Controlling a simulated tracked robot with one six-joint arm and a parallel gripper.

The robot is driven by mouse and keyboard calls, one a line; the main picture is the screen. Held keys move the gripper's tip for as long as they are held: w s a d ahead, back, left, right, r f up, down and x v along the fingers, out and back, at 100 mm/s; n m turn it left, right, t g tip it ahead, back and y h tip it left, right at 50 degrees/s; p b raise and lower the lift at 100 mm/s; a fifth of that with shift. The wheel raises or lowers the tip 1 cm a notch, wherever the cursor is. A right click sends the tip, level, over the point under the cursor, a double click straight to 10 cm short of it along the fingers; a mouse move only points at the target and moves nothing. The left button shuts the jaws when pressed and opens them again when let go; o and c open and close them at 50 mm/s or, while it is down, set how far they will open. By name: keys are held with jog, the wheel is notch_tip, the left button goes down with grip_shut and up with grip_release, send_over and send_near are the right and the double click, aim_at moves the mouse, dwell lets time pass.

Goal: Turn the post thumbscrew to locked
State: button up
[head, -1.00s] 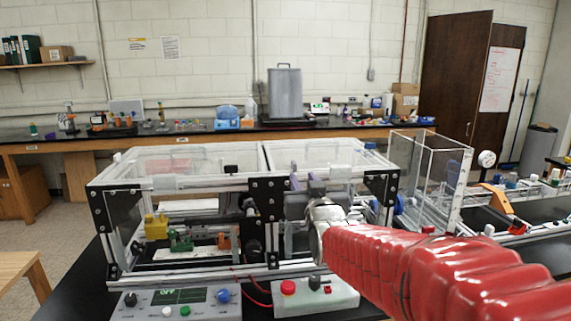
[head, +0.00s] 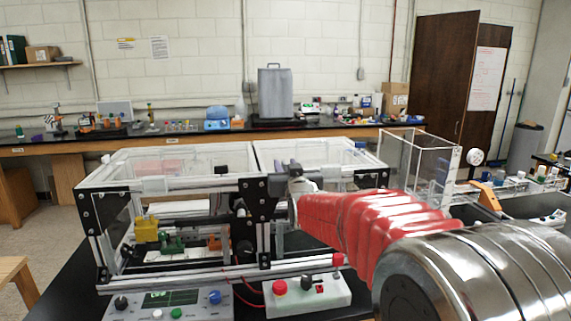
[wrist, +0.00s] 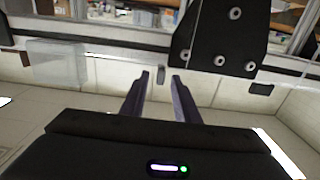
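My gripper shows in the wrist view (wrist: 160,76) with two dark fingers apart and nothing held between them. A small grey tab (wrist: 161,75) on the frame appears between the fingertips; I cannot tell whether it is the thumbscrew. A black bracket plate (wrist: 219,36) with bolts is just to the right of the fingers. In the head view, the black post plate (head: 257,202) is at the middle of the extrusion frame, and a dark round knob (head: 243,249) sits low beside it. My red-sleeved arm reaches the frame and hides most of my gripper there.
The extrusion frame (head: 168,184) has clear panels on top. A grey control box (head: 185,303) and a white box with a red button (head: 279,287) stand in front of it. A clear open case (head: 424,165) stands to the right. Yellow and green parts are inside the frame.

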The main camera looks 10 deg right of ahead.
jog(key=shift+w, duration=1.45)
grip_shut()
jog(key=shift+d, duration=0.3)
jog(key=shift+a, duration=0.3)
